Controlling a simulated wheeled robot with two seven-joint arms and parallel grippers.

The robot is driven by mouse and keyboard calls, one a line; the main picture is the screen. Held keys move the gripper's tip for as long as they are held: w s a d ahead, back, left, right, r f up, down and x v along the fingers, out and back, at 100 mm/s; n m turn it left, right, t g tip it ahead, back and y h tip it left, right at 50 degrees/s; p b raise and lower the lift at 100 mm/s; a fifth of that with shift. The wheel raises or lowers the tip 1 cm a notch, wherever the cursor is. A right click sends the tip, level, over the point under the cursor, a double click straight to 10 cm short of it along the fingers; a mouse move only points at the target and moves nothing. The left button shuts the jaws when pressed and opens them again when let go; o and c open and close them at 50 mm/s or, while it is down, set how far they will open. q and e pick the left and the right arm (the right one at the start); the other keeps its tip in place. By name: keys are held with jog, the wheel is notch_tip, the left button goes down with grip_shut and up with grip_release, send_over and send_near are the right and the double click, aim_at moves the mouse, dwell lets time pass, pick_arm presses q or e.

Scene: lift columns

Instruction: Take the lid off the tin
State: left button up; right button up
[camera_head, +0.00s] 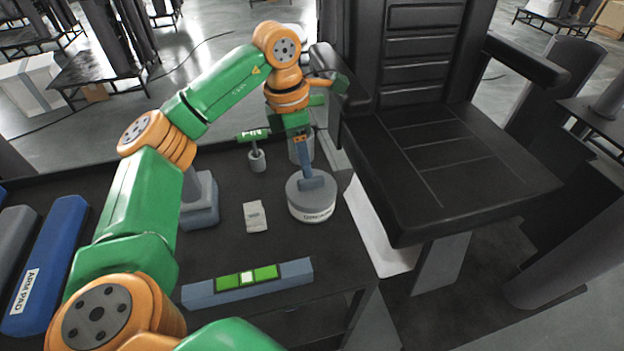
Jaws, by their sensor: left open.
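A round tin (318,214) with a pale side and dark lettering stands near the right edge of the dark table. Its flat grey lid (297,195) is on it, with a small blue-grey block at the lid's middle, apparently its handle. My left gripper (307,178) comes down from above, open, its blue-grey fingers at this block. Whether the fingers touch the block or straddle it cannot be told, as they overlap it in the picture. My right gripper does not show.
A small pale packet (255,217) lies left of the tin. A grey bar with a green level-like panel (247,283) lies in front. A blue arm pad (45,265) lies at far left. A black padded chair (450,170) stands close on the right.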

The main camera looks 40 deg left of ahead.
aim_at(310, 180)
pick_arm(q)
jog(key=shift+s+d+f+p, duration=0.3)
jog(key=shift+d+f, duration=0.15)
jog(key=shift+d, duration=0.1)
jog(key=shift+s+d+f+p, duration=0.25)
jog(key=shift+d+f, duration=0.15)
jog(key=shift+d, duration=0.1)
jog(key=f, duration=0.2)
jog(key=shift+w+a+f, duration=0.1)
jog(key=shift+w+f, duration=0.2)
jog(key=shift+w, duration=0.1)
jog(key=shift+w+a+f, duration=0.15)
jog(key=c, duration=0.6)
grip_shut()
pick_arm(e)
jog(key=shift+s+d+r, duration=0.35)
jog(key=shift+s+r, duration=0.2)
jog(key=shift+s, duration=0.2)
